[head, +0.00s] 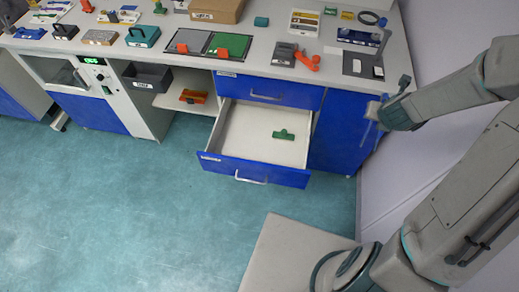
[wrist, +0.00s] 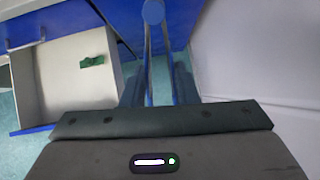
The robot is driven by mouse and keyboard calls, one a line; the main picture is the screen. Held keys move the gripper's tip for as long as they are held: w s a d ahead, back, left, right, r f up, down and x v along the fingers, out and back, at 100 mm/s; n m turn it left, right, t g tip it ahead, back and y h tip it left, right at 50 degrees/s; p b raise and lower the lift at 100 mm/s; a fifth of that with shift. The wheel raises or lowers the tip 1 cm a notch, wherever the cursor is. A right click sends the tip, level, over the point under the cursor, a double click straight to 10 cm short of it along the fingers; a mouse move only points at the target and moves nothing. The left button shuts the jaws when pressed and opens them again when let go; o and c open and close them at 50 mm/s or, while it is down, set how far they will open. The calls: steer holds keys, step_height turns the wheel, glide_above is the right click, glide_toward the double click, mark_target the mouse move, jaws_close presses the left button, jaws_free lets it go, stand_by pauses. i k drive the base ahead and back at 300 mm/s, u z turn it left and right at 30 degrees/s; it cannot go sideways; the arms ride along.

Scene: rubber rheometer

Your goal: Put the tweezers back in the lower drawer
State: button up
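The blue tweezers (wrist: 151,45) extend away from between the two dark fingers of my gripper (wrist: 157,88) in the wrist view, with a round blue end farthest off. My gripper (head: 378,112) appears shut on them. In the head view the tweezers (head: 369,118) are a small blue shape at its tip, hard to separate from the cabinet behind. My gripper is at the right end of the bench, right of the open lower drawer (head: 227,127). The drawer is pulled out and has a pale floor; it also shows in the wrist view (wrist: 70,52).
A green object (head: 284,135) lies in the lower drawer, with bare floor around it. The upper drawer (head: 268,92) is shut. A blue cabinet front (head: 338,140) and a grey wall (head: 440,40) stand close to my gripper. The bench top holds several tools.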

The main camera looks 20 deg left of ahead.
mark_target(242, 144)
steer(key=z, duration=0.05)
steer(key=k, duration=0.1)
steer(key=u, duration=1.15)
steer(key=i, duration=0.5)
steer(key=z, duration=0.05)
